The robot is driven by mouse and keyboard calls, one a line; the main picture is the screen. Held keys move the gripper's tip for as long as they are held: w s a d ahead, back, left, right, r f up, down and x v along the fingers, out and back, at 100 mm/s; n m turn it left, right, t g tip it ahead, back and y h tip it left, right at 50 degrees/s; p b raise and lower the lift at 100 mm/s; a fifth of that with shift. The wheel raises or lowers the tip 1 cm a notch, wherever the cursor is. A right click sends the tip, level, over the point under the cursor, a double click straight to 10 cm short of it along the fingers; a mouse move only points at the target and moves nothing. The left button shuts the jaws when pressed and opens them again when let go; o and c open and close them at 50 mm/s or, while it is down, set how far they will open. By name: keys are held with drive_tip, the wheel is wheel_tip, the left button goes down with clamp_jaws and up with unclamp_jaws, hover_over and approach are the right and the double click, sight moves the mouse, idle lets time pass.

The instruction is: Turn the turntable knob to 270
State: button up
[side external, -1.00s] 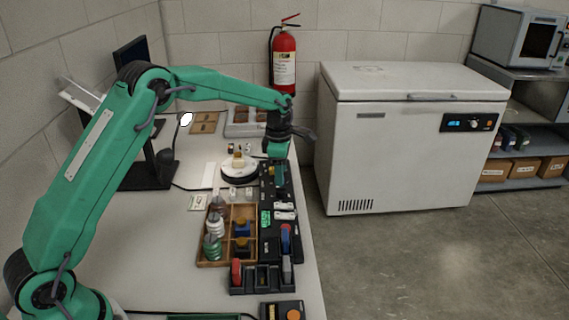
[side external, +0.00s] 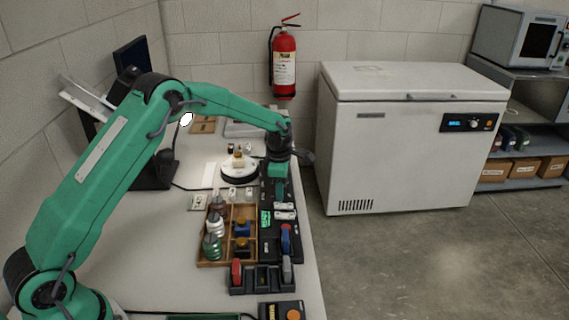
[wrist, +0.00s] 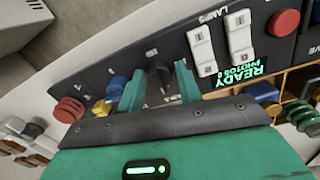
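The turntable knob (wrist: 160,70) is small and dark on a black control panel (wrist: 222,75); in the wrist view it shows between my two green fingers. My gripper (wrist: 160,76) is open, with a finger on either side of the knob and slivers of panel visible between. The knob's pointer and dial marks are too unclear to read. In the side view my gripper (side external: 278,190) points down at the far part of the panel and hides the knob. The round white turntable (side external: 239,179) stands left of it, with a small brass-coloured object (side external: 238,160) on top.
A chest freezer (side external: 400,150) stands right of the table.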

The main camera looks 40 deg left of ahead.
drive_tip(key=c, duration=0.5)
drive_tip(key=shift+c, duration=0.2)
